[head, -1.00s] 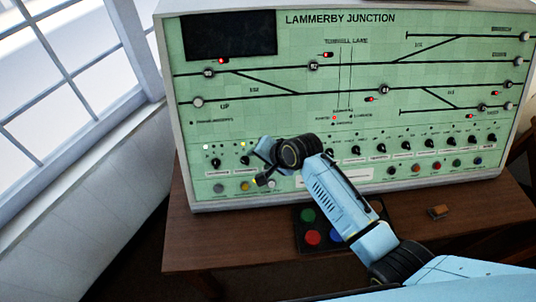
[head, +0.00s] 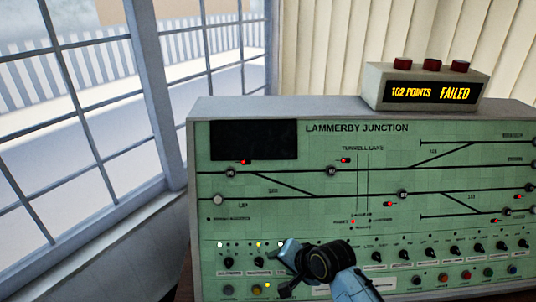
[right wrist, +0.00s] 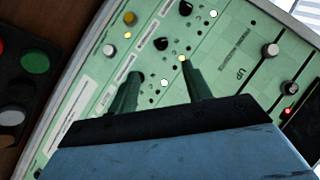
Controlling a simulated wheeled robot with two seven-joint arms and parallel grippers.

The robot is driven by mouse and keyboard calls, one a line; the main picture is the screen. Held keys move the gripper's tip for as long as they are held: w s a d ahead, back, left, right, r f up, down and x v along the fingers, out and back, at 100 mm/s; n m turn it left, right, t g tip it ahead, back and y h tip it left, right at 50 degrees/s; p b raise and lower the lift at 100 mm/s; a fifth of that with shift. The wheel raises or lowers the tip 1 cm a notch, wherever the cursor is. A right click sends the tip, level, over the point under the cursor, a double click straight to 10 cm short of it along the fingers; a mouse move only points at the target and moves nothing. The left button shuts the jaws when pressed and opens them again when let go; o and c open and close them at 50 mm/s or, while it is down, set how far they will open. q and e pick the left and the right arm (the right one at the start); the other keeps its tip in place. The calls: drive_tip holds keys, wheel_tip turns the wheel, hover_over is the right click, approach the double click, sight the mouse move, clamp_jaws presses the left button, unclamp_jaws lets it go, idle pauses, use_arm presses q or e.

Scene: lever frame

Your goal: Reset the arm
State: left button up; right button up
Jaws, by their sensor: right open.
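My right gripper (head: 279,284) is in front of the lower left of the green Lammerby Junction panel (head: 330,208). In the right wrist view its two dark fingers (right wrist: 159,76) are apart, with nothing between them but the panel face. The fingers point at a row of small lamps and black knobs (right wrist: 161,44); whether they touch the panel I cannot tell. The hand hides part of the knob row in the head view. My left gripper is not in view.
A display box (head: 428,90) on top of the panel reads "102 POINTS FAILED" and carries red domes. A dark pad with a green button (right wrist: 35,62) lies beside the panel in the wrist view. A window (head: 85,110) stands at the left.

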drive_tip(key=s+d+n+g+h, duration=0.1)
drive_tip(key=s+d+n+h, duration=0.15)
drive_tip(key=s+d, duration=0.45)
drive_tip(key=s+d+n+g+h, duration=0.1)
drive_tip(key=s+d+n, duration=0.25)
drive_tip(key=s, duration=0.85)
drive_tip(key=s+d+n+g+h, duration=0.1)
drive_tip(key=s+d+n+h, duration=0.1)
drive_tip(key=s+d, duration=0.5)
drive_tip(key=s+a+f+g+b, duration=0.2)
drive_tip(key=f+b, duration=0.7)
drive_tip(key=f, duration=2.2)
drive_tip(key=s+d+f+b, duration=0.1)
drive_tip(key=s+f+b, duration=0.3)
drive_tip(key=s+f, duration=0.5)
drive_tip(key=s+d+f+b, duration=0.2)
drive_tip(key=s+f+b, duration=0.2)
drive_tip(key=s+f, duration=0.5)
wheel_tip(320, 180, down, 7)
drive_tip(key=shift+s+r+n+b, duration=0.15)
drive_tip(key=shift+r+n+b, duration=0.05)
drive_tip(key=shift+n+b, duration=0.1)
